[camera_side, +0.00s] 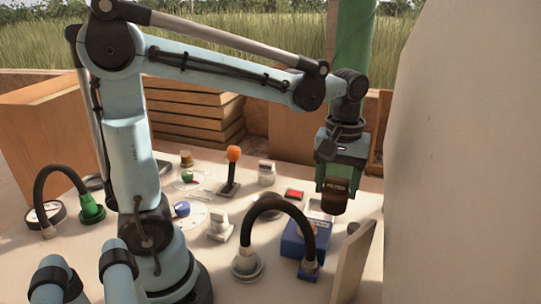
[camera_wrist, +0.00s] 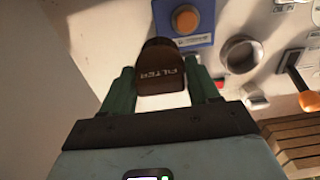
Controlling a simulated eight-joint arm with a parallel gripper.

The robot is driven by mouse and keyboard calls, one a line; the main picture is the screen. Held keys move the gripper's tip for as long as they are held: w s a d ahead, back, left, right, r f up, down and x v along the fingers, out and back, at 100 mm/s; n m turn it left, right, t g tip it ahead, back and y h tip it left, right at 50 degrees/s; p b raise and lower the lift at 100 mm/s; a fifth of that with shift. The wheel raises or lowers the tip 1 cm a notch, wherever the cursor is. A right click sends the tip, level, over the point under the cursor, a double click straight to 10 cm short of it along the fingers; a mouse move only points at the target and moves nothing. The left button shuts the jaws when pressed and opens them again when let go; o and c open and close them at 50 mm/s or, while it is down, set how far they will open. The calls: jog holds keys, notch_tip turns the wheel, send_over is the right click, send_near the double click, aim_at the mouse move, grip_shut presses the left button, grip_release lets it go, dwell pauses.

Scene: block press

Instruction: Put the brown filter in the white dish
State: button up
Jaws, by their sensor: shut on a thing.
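The brown filter (camera_side: 335,201), a dark cup-like piece lettered FILTER, hangs in my gripper (camera_side: 338,182). The green fingers are shut on it from both sides, and it is held above the right part of the table. In the wrist view the filter (camera_wrist: 161,72) sits between the fingers of my gripper (camera_wrist: 162,78) with its lettering upside down. A pale patch (camera_wrist: 163,101) shows between the fingers, partly covered by the filter; I cannot tell whether it is the white dish.
A blue box (camera_side: 300,241) stands left of and below the filter, with a black arched hose (camera_side: 284,204) close by. An upright tan board (camera_side: 353,262) stands near the right table edge, before a large pale wall (camera_side: 460,150). An orange-knobbed lever (camera_side: 233,154) stands farther left.

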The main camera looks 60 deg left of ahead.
jog(key=shift+w+d+f, duration=0.1)
jog(key=shift+w+d, duration=0.25)
jog(key=shift+w, duration=0.05)
jog(key=shift+w+a+f, duration=0.2)
jog(key=shift+a, duration=0.05)
jog(key=shift+w+a+f, duration=0.55)
jog(key=shift+a+f, duration=1.15)
jog(key=shift+f, duration=0.05)
jog(key=shift+w+a+f, duration=0.55)
jog(key=shift+a+f, duration=1.2)
jog(key=shift+w+a+f, duration=0.55)
jog(key=shift+a+f, duration=1.15)
jog(key=shift+f, duration=0.05)
jog(key=shift+f, duration=0.1)
jog(key=o, duration=1.1)
jog(key=shift+o, duration=0.2)
